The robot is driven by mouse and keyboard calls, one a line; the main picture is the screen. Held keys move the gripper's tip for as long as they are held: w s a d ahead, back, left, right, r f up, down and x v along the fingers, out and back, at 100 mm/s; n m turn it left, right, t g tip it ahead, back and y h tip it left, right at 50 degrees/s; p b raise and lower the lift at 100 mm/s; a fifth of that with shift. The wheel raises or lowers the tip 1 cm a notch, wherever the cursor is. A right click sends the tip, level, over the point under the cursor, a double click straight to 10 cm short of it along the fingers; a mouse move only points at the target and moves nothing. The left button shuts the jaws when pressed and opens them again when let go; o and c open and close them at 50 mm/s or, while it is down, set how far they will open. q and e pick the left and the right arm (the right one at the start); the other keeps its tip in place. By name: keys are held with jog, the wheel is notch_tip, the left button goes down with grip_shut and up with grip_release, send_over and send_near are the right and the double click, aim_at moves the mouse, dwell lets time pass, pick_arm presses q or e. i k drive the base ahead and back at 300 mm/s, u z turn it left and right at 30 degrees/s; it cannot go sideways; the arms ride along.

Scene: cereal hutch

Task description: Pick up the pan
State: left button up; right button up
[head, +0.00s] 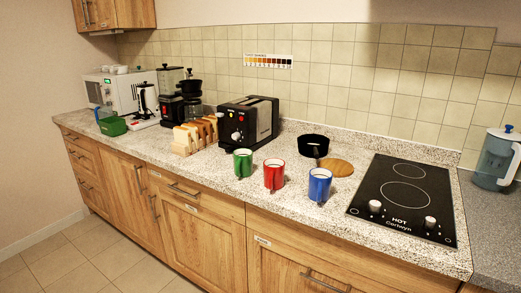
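A small round black pan (313,145) stands on the speckled countertop (210,177), behind the mugs. It looks upright, and a short dark part, perhaps its handle, points toward me at its front. A round wooden board (337,167) lies just in front and to the right of it. I cannot tell whether they touch. Neither of my grippers is in view.
Green (243,163), red (274,174) and blue (320,184) mugs stand near the counter's front edge, before the pan. A black toaster (248,122) is to its left. A black hob (407,197) marked HOT is to its right. A clear pitcher (494,160) stands far right.

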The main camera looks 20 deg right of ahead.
aim_at(310, 145)
jog(key=u, duration=0.5)
jog(key=i, duration=1)
jog(key=z, duration=0.05)
